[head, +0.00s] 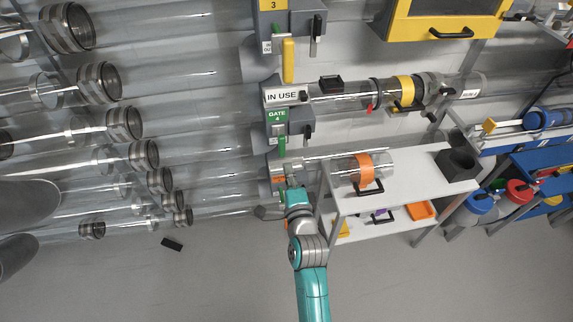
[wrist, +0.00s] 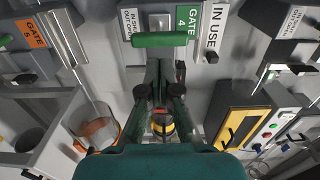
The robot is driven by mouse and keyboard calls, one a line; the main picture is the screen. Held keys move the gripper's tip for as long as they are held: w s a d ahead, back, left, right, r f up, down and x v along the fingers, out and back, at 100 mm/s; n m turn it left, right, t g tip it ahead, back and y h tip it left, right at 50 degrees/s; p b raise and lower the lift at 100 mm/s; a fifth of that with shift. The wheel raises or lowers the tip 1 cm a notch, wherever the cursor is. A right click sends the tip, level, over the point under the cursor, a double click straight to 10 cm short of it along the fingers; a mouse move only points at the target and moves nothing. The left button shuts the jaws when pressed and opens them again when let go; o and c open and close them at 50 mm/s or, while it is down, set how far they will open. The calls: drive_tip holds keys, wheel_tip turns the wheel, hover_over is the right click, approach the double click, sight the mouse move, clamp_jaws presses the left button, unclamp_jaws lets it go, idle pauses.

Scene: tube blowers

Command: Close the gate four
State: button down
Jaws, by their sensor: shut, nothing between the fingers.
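The gate four unit, with its green "GATE 4" label (head: 277,116), is on the wall column near the middle of the head view. Its green handle (head: 282,146) hangs below the label. In the wrist view the green handle (wrist: 160,40) lies across the picture, beside the "GATE 4" label (wrist: 188,18). My gripper (wrist: 160,72) is shut and empty, its fingertips right at the handle. I cannot tell whether they touch it. In the head view my teal wrist (head: 296,197) is below the handle, and the fingertips are hard to make out.
An "IN USE" sign (head: 286,96) is above gate four, and a yellow gate handle (head: 289,60) is higher up. The orange gate 5 unit (wrist: 38,38) is at left in the wrist view. A white shelf (head: 400,185) stands to the right of my arm. Clear tubes fill the left.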

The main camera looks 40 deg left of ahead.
drive_tip(key=v, duration=0.8)
drive_tip(key=s+d+f+n+t+h, duration=0.1)
drive_tip(key=s+d+f+h, duration=0.15)
drive_tip(key=d, duration=0.65)
drive_tip(key=s+d+f+n+t+h, duration=0.1)
drive_tip(key=s+d+f+h, duration=0.2)
drive_tip(key=d, duration=0.7)
drive_tip(key=s+d+f+n+t+h, duration=0.1)
drive_tip(key=s+d+f, duration=0.25)
drive_tip(key=d, duration=0.55)
drive_tip(key=s+d+r+n+h, duration=0.2)
drive_tip(key=s+d+r+h, duration=0.1)
drive_tip(key=s+d, duration=0.4)
drive_tip(key=s+d+r+n+h, duration=0.3)
drive_tip(key=s+d, duration=0.5)
drive_tip(key=s, duration=0.6)
wheel_tip(320, 180, up, 3)
drive_tip(key=shift+s+d+f+h, duration=0.2)
drive_tip(key=shift+s+d+h, duration=0.05)
drive_tip(key=shift+h, duration=0.3)
